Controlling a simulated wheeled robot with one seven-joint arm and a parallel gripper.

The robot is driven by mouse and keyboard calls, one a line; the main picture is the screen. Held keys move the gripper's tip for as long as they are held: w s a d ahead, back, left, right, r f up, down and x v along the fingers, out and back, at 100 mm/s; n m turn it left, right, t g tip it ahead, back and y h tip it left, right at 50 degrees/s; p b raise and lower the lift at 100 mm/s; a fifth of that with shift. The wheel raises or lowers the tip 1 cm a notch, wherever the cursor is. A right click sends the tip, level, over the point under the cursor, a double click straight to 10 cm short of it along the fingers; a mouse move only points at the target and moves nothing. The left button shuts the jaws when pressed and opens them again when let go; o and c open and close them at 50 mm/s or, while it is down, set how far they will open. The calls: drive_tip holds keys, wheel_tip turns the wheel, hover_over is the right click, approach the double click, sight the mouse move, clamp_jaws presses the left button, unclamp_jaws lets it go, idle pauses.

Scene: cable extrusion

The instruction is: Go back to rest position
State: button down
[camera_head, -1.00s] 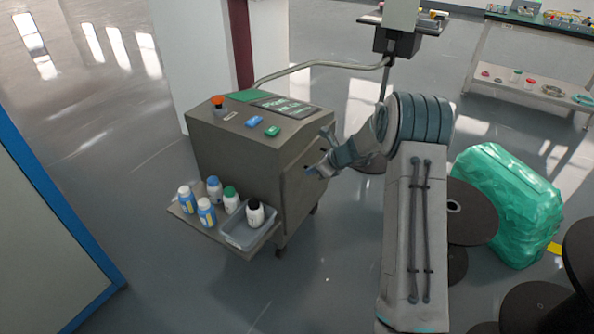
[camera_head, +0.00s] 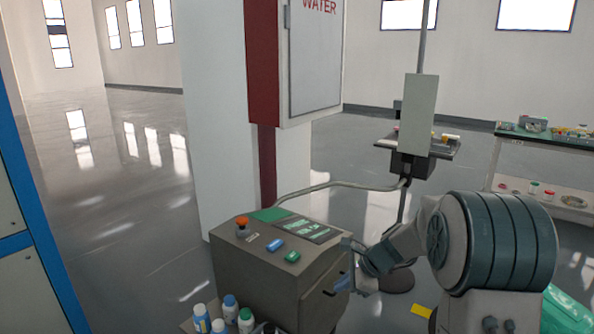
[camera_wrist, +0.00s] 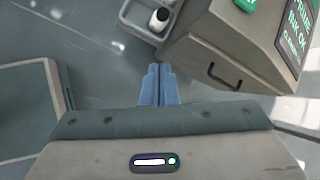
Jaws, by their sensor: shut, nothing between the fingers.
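My gripper (camera_wrist: 158,84) is shut and empty in the wrist view, its two blue fingers pressed together above the grey floor. In the head view my gripper (camera_head: 343,283) shows small and partly unclear at the right side of the grey control cabinet (camera_head: 250,290). The wrist view shows the cabinet (camera_wrist: 222,60) to the upper right, with a dark handle (camera_wrist: 224,78) on its face. The fingers appear apart from the cabinet and the handle.
The cabinet top carries an orange-red knob (camera_head: 242,221), a blue button (camera_head: 276,245) and a green button (camera_head: 292,257). Bottles (camera_head: 230,308) stand beside it at the lower left. A workbench (camera_head: 545,139) stands at the right. Open floor (camera_head: 110,240) lies to the left.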

drive_tip(key=s+d+r+n+h+p, duration=0.1)
drive_tip(key=s+r+n+h+p, duration=0.2)
drive_tip(key=s, duration=1.1)
drive_tip(key=s+d+r+n+g+h+p, duration=0.1)
drive_tip(key=s+d+r+n+h+p, duration=0.1)
drive_tip(key=s+r+n+p, duration=0.8)
drive_tip(key=s+r+n+h, duration=0.1)
drive_tip(key=s+r+n, duration=0.4)
drive_tip(key=r, duration=0.3)
drive_tip(key=shift+r, duration=0.25)
drive_tip(key=shift+a, duration=0.1)
